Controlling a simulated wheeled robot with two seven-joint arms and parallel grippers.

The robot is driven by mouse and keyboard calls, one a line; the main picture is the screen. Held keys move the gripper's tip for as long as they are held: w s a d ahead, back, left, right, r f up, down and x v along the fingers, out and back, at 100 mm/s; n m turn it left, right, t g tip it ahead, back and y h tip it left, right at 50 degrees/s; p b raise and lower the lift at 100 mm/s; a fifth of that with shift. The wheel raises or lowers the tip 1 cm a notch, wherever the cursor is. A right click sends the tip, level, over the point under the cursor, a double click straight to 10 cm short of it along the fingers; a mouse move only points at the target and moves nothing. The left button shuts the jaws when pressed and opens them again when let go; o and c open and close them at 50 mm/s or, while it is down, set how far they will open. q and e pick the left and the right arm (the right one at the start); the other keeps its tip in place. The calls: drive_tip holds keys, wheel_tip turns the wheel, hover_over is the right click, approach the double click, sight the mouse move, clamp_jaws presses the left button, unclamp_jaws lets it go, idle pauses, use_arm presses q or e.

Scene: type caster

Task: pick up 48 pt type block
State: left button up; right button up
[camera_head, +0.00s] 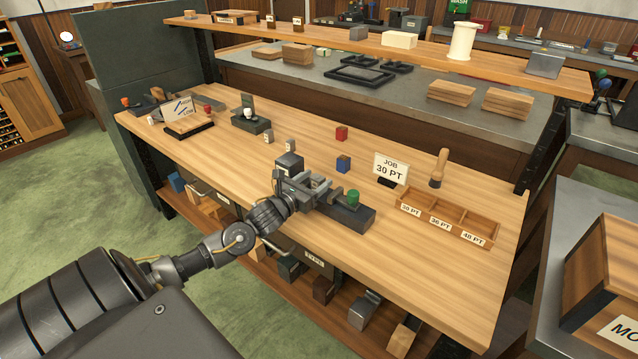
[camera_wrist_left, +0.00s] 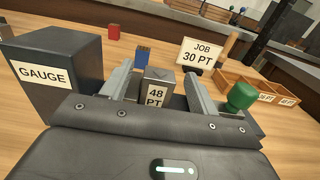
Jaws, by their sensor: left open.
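The 48 pt type block (camera_wrist_left: 157,88) is a grey block with a white "48 PT" label facing me in the left wrist view. It stands between the two fingers of my left gripper (camera_wrist_left: 158,88), which is open. A gap shows at the block's left side; contact on the right is hard to judge. In the head view, my left gripper (camera_head: 318,186) is low over the bench, and its fingers largely hide the block. My right gripper is not in view.
A dark gauge (camera_head: 289,163) stands close left of the gripper. A green-knobbed piece (camera_head: 353,198) is close right. Blue (camera_head: 343,164) and red (camera_head: 341,133) blocks stand beyond. A "JOB 30 PT" sign (camera_head: 390,168) and a labelled three-compartment tray (camera_head: 446,226) are farther right.

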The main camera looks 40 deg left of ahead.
sight(316, 178)
use_arm(q)
drive_tip(key=shift+w, duration=0.7)
clamp_jaws()
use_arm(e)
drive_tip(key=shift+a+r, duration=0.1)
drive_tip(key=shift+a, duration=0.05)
use_arm(q)
drive_tip(key=shift+r, duration=0.1)
drive_tip(key=shift+a+r, duration=0.1)
drive_tip(key=shift+r, duration=0.4)
wheel_tip(316, 178, up, 2)
drive_tip(key=shift+s+r, duration=0.1)
drive_tip(key=shift+r, duration=0.05)
drive_tip(key=s+r+b, duration=0.1)
drive_tip(key=s+r, duration=0.8)
drive_tip(key=s, duration=0.5)
drive_tip(key=shift+d+r, duration=0.3)
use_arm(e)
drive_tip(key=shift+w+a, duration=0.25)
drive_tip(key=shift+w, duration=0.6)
